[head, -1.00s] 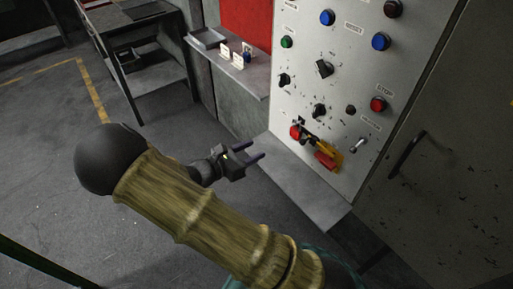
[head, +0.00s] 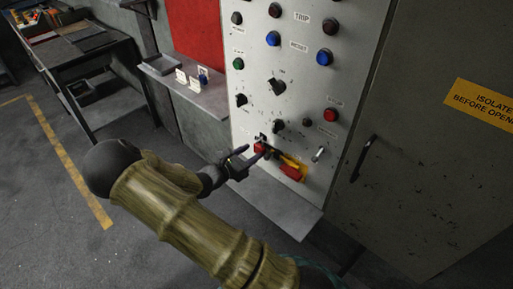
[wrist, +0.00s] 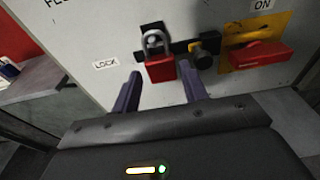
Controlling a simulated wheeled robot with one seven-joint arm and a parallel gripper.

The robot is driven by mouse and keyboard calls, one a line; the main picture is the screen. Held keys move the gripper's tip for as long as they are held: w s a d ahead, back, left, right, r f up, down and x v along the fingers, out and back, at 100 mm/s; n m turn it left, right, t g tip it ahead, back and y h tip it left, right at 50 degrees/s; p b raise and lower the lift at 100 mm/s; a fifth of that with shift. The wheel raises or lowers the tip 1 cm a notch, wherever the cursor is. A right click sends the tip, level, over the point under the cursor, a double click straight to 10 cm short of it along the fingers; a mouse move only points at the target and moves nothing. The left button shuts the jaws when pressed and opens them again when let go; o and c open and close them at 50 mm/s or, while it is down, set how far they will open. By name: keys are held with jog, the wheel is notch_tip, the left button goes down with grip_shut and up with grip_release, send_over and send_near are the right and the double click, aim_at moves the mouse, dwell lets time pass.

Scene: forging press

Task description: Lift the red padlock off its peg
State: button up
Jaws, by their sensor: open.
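The red padlock (wrist: 161,69) hangs upright by its grey shackle at a dark bracket on the grey panel, beside the "LOCK" label (wrist: 106,64). It is small in the head view (head: 259,148), by the fingertips. My gripper (wrist: 161,77) is open and faces the panel. In the wrist view one purple finger is at the padlock's lower left and the other at its lower right. I cannot tell whether the fingertips reach the padlock in depth. The peg is mostly hidden by the padlock and shackle.
Right of the padlock are a dark brass-centred knob (wrist: 203,55) and a red rotary handle (wrist: 260,54) on a yellow plate. A metal toggle (head: 320,154) sticks out further right. A ledge (head: 265,205) runs below. A shelf with a tray (head: 166,64) is at left.

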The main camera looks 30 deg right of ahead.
aim_at(257, 148)
jog(key=shift+x, duration=1.85)
jog(key=c, duration=0.7)
jog(key=shift+r+p, duration=0.75)
jog(key=shift+p, duration=0.05)
jog(key=shift+s+a, duration=0.1)
jog(key=shift+a, duration=0.05)
jog(key=shift+f+p+v, duration=0.2)
jog(key=shift+p+v, duration=0.2)
jog(key=shift+v, duration=0.9)
jog(key=shift+f+p+v, duration=0.2)
jog(key=shift+p+v, duration=0.15)
jog(key=shift+v, duration=0.95)
jog(key=shift+a, duration=0.15)
